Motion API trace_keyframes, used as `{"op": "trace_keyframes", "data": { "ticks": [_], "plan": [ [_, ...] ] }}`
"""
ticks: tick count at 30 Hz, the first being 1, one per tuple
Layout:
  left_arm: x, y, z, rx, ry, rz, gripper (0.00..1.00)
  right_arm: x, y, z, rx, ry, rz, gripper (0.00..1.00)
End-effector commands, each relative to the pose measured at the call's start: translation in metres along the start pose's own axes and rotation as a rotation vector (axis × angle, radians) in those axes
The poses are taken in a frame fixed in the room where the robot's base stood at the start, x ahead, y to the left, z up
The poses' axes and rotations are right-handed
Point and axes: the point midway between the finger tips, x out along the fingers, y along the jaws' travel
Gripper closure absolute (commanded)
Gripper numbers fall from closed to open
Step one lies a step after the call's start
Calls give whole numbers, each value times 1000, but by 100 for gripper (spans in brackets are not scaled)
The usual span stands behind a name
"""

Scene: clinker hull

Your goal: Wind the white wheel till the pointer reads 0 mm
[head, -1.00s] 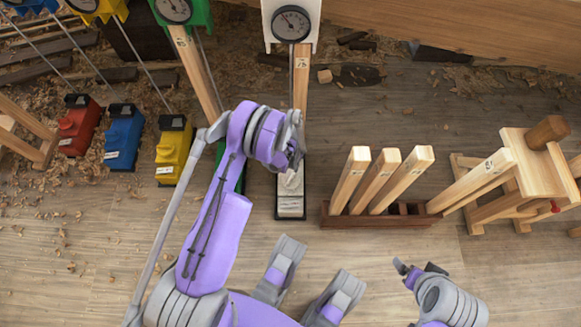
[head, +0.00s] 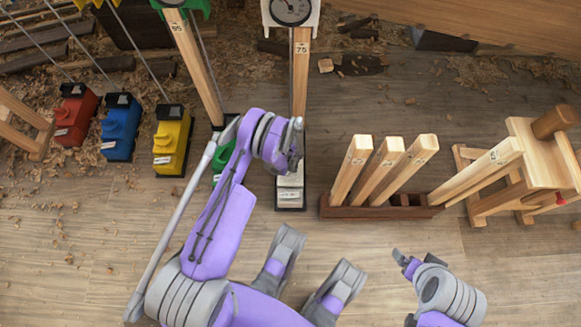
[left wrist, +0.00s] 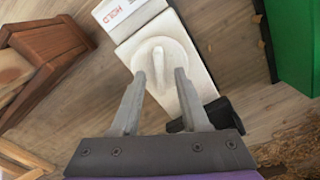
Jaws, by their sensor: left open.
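The white wheel (left wrist: 157,62) is a pale disc with a raised ridge, on the white unit (left wrist: 117,14) labelled HOLD in the left wrist view. The open left gripper (left wrist: 160,76) has its fingertips over the near half of the disc, with the ridge between them. Contact cannot be told.
Yellow (head: 171,143), blue (head: 121,128) and red (head: 76,115) units stand at left, with a green unit partly behind my arm. A wooden rack (head: 378,207) of upright sticks stands close to the right. Shavings litter the floor; bare floor lies in front.

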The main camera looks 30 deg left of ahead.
Motion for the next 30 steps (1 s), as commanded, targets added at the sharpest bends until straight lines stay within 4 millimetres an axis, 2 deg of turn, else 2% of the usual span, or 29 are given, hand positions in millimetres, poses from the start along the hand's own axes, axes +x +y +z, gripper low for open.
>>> {"op": "trace_keyframes", "data": {
  "ticks": [4, 12, 14, 20, 30],
  "plan": [
    [10, 0, 0, 0, 0, 0, 55, 2, 0, 0, 0, 1, 0, 9],
    [11, 0, 0, 0, 0, 0, 55, 2, 0, 0, 0, 0, 0, 9],
    [11, 0, 0, 0, 0, 0, 64, 2, 0, 0, 0, 0, 0, 9],
    [10, 0, 0, 0, 0, 0, 100, 2, 0, 0, 0, 1, 0, 9],
    [10, 0, 0, 3, 0, 0, 100, 2, 0, 0, 0, 0, 0, 9]
  ]
}}
